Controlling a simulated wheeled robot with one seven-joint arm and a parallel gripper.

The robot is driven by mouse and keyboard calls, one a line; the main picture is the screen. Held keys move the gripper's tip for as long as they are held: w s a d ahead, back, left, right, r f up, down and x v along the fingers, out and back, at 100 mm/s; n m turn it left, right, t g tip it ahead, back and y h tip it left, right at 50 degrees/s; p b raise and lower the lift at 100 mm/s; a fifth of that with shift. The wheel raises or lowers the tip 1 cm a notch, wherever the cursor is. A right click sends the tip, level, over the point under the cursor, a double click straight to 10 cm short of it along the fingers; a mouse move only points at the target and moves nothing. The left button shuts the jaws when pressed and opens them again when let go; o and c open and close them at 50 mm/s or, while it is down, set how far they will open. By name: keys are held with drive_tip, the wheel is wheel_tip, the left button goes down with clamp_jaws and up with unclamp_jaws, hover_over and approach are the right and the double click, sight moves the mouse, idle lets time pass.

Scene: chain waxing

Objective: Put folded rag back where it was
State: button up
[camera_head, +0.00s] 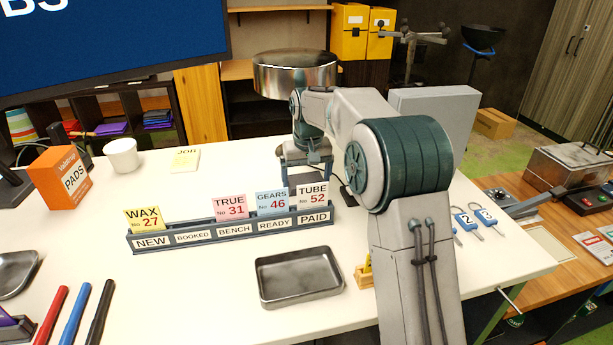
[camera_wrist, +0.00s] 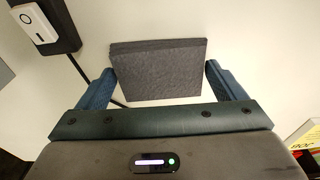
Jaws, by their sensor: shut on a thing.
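The folded rag (camera_wrist: 160,84) is a dark grey, flat, rectangular pad in the wrist view, over the white table. My gripper (camera_wrist: 160,68) has its two blue fingers at the rag's left and right sides and is shut on it. In the head view my gripper (camera_head: 305,167) is at the back of the white table, behind the right end of the card rack. The rag is mostly hidden there, and I cannot tell whether it touches the table.
The card rack (camera_head: 232,234) with several cards stands in front of my gripper. A metal tray (camera_head: 299,275) lies nearer. A white device on a black base (camera_wrist: 42,25), with a cable, is left of the rag. Bare white table (camera_wrist: 237,35) surrounds the rag.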

drive_tip(key=shift+f, duration=0.2)
drive_tip(key=o, duration=0.7)
drive_tip(key=r, duration=0.4)
drive_tip(key=s+r, duration=0.1)
drive_tip(key=r, duration=0.7)
drive_tip(key=shift+s+d+r, duration=0.15)
drive_tip(key=shift+s+r, duration=0.05)
